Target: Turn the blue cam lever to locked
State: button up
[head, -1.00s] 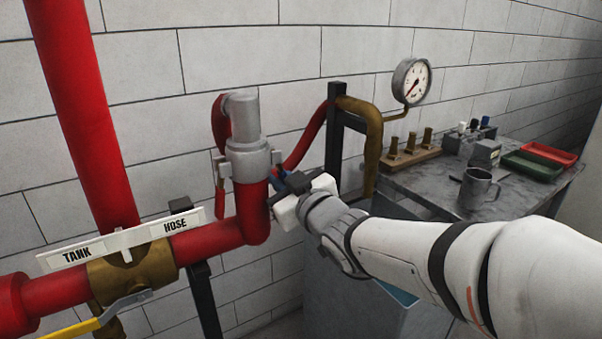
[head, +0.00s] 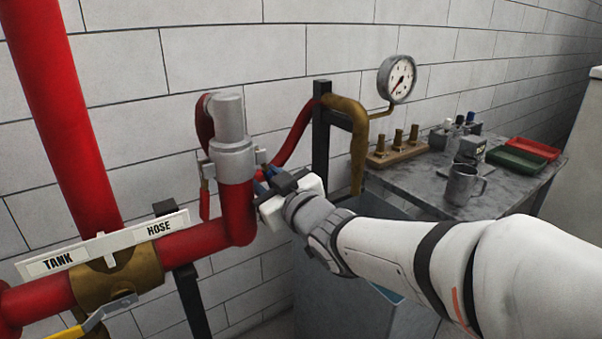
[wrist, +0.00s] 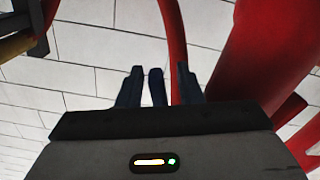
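The grey hose coupling (head: 232,160) sits on the upright end of the red pipe, with the hose's grey end on top. The blue cam lever (head: 270,172) is on its right side in the head view, mostly hidden by my gripper. My gripper (head: 268,183) is beside the coupling at lever height. In the wrist view a narrow dark-blue piece, seemingly the blue lever (wrist: 156,88), stands between the two fingers of my gripper (wrist: 158,86). Narrow gaps show on both sides, so the fingers look open around it. A red lever (head: 205,185) hangs down on the coupling's left side.
A red pipe with a brass valve (head: 120,278) and a TANK/HOSE plate (head: 100,247) runs at the left. A black post (head: 321,140) stands behind my gripper. A pressure gauge (head: 397,79) and grey bench (head: 425,185) with a mug (head: 462,184) are at right.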

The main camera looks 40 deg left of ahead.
jog(key=s+d, duration=0.1)
jog(key=d, duration=0.6)
jog(key=shift+s+d, duration=0.2)
jog(key=shift+d, duration=0.1)
jog(key=shift+c, duration=0.4)
